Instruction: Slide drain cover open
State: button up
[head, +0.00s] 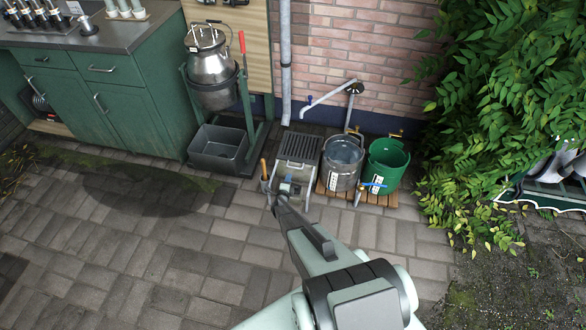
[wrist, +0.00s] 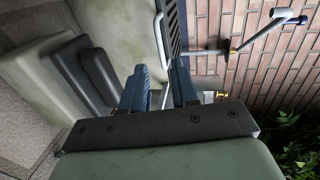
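The drain stand is a low pale metal box with a dark slatted grate (head: 299,146) on its back part, by the wall. A pale flat panel (wrist: 125,30), which looks like the sliding cover, lies beside the grate in the wrist view, where the grate (wrist: 174,25) shows at the top. A thin silver bar (wrist: 160,42) runs along the panel's edge. My gripper (head: 291,187) is at the front of the stand. In the wrist view my gripper's blue fingers (wrist: 160,68) are apart, with the bar's lower end between them. Contact with the bar cannot be told.
A steel bucket (head: 341,164) and a green bucket (head: 386,165) stand on a wooden pallet right of the drain. A wall tap pipe (head: 326,99) reaches over. A grey basin (head: 219,148) under a metal churn (head: 211,66) stands left. Paving in front is clear.

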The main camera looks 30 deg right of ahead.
jog(key=x, duration=1.1)
jog(key=shift+d, duration=0.1)
grip_shut()
